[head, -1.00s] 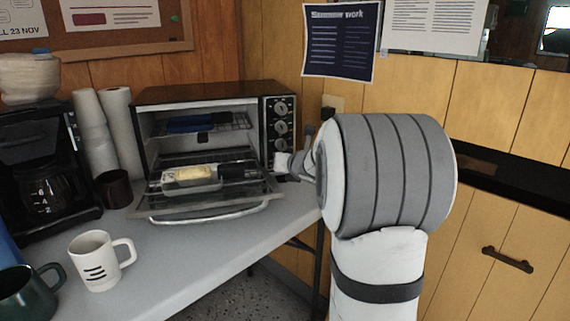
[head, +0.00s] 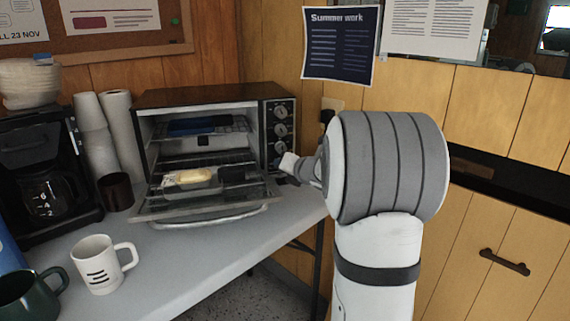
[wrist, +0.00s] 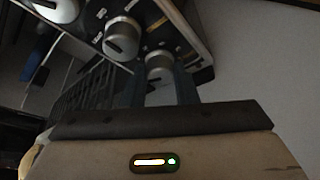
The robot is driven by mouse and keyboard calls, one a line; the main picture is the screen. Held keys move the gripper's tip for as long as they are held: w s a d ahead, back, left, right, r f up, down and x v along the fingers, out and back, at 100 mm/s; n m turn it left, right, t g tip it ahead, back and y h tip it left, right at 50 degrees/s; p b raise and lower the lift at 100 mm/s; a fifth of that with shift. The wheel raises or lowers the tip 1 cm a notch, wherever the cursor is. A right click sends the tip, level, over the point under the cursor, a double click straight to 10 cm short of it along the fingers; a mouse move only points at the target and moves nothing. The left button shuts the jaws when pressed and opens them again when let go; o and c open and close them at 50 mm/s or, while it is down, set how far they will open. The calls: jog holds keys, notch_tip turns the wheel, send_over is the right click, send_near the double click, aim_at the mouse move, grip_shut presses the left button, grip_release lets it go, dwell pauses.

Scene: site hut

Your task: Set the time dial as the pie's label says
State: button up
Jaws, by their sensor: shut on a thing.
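The toaster oven (head: 200,98) stands on the table with its door (head: 215,207) folded down. Its panel has three round dials in a column: top (head: 281,112), middle (head: 281,130), bottom (head: 281,147). A pale yellow item, seemingly the pie (head: 190,176), sits in a grey tray in the doorway; no label on it is readable. My gripper (wrist: 160,85) is at the lower panel, its dark fingers either side of the end dial (wrist: 160,64), shut on it. The middle dial (wrist: 122,38) is beside it, free. The dial markings are too small to read.
A coffee maker (head: 45,175), stacked cups, a dark cup (head: 115,191), a white mug (head: 99,263) and a dark green mug (head: 25,295) stand at left. Papers hang on the wall, including one headed "Summer work" (head: 341,43). The table front is clear.

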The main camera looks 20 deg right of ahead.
jog(key=m, duration=0.1)
jog(key=m+t+y, duration=0.1)
jog(key=m, duration=0.1)
jog(key=m+y, duration=0.1)
jog(key=shift+d+f+m+b, duration=0.15)
jog(key=shift+f+m+b, duration=0.2)
jog(key=shift+m+b, duration=0.05)
jog(key=m+t+b, duration=0.1)
jog(key=m+t+y+b, duration=0.1)
jog(key=m, duration=0.1)
jog(key=shift+f+m, duration=0.2)
jog(key=shift+m, duration=0.1)
jog(key=shift+m+t+b, duration=0.5)
jog(key=shift+m+b, duration=0.1)
jog(key=shift+m, duration=0.6)
